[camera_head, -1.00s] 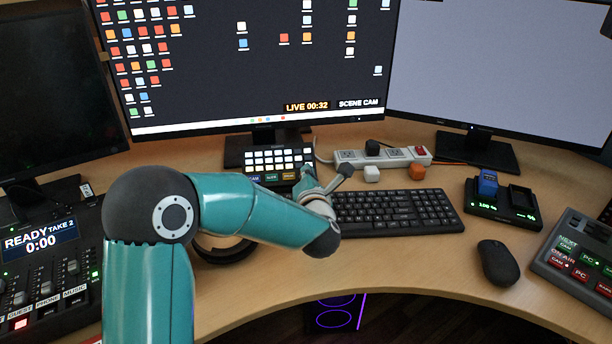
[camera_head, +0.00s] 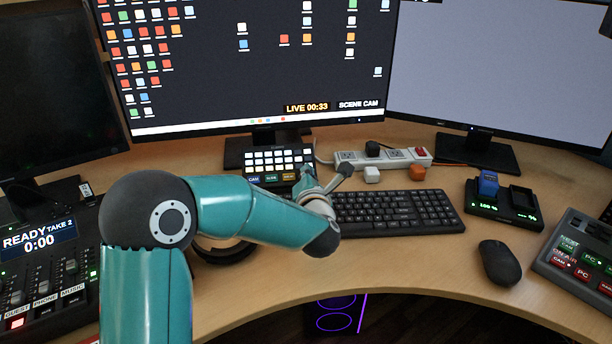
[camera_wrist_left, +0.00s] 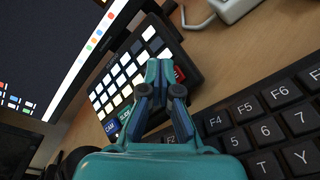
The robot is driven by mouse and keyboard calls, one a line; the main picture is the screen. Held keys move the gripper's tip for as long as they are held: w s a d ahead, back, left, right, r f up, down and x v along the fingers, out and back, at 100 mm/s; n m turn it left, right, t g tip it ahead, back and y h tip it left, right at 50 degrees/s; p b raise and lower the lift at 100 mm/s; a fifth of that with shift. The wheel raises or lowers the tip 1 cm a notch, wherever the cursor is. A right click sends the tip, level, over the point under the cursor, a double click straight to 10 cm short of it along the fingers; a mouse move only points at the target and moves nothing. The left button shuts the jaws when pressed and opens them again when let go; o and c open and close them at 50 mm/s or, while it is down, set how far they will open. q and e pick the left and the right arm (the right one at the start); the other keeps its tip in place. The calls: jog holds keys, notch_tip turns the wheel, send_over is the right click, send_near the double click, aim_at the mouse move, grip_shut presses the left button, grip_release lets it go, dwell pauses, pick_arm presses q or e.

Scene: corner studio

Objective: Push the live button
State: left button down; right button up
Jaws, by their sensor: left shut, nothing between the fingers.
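A small black button panel (camera_head: 258,158) stands tilted below the middle monitor, with rows of white keys. Its bottom row has a blue CAM key (camera_head: 253,179), a green SLIDE key (camera_head: 271,178) and an orange-looking key partly beside my gripper. In the left wrist view, a red key (camera_wrist_left: 179,74) shows at the bottom row's far end, partly behind the fingers; its label cannot be read. My left gripper (camera_head: 306,172) is shut and empty at the panel's lower right. In the left wrist view its fingertips (camera_wrist_left: 159,68) overlap the panel; contact cannot be told. My right gripper is not in view.
A black keyboard (camera_head: 395,211) lies right of the gripper. A power strip (camera_head: 385,157) lies behind it. A mouse (camera_head: 498,263), battery charger (camera_head: 505,205) and switcher (camera_head: 580,262) stand right. An audio mixer (camera_head: 45,285) stands left. The middle monitor (camera_head: 255,60) reads LIVE 00:33.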

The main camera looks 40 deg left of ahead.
pick_arm(q)
jog(key=shift+s+f, duration=0.1)
jog(key=shift+f, duration=0.6)
jog(key=shift+s+d+r+b, duration=0.1)
jog(key=shift+d+b, duration=0.05)
jog(key=shift+b, duration=0.15)
jog(key=shift+d+r, duration=0.1)
jog(key=shift+r, duration=0.05)
jog(key=shift+s+d+r, duration=0.15)
jog(key=shift+d+r, duration=0.05)
jog(key=shift+r, duration=0.2)
jog(key=shift+s+d+r+p, duration=0.2)
jog(key=shift+s+d+r, duration=0.2)
jog(key=shift+r, duration=0.35)
jog(key=shift+s+d+r+p, duration=0.25)
jog(key=shift+s+r, duration=0.15)
jog(key=shift+r, duration=0.4)
jog(key=shift+s+d+r+p, duration=0.15)
jog(key=shift+s+d+r, duration=0.25)
jog(key=shift+r, duration=0.35)
jog(key=shift+r, duration=0.15)
